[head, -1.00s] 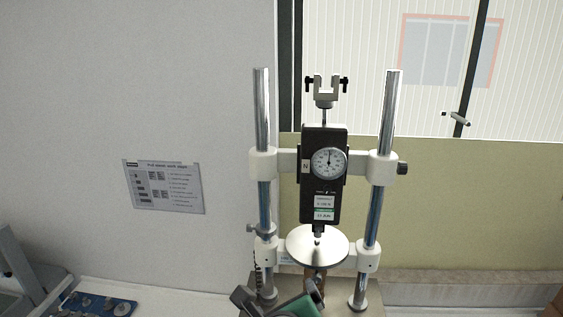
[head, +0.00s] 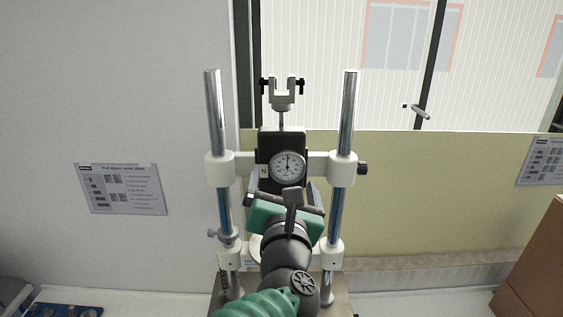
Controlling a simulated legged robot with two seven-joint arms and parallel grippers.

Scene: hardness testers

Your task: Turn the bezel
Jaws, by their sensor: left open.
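The round dial gauge with its bezel (head: 288,167) is on the front of a black force-gauge body (head: 283,140), held between two upright chrome posts. The dial face is white, and its needle points about straight up. My left gripper (head: 284,188), with a green and dark body, is just below the dial in the picture. Its jaws are open, with one grey finger on each side of the black body. I cannot tell whether they touch anything. The gripper and arm hide the lower gauge body and most of the round plate. My right gripper is not in view.
The chrome posts (head: 348,115) with white clamps flank the gauge closely. A dark knob (head: 362,169) sticks out at right. A forked holder (head: 282,92) tops the stand. A cardboard box (head: 535,265) stands at right, and a blue tray (head: 50,310) lies at lower left.

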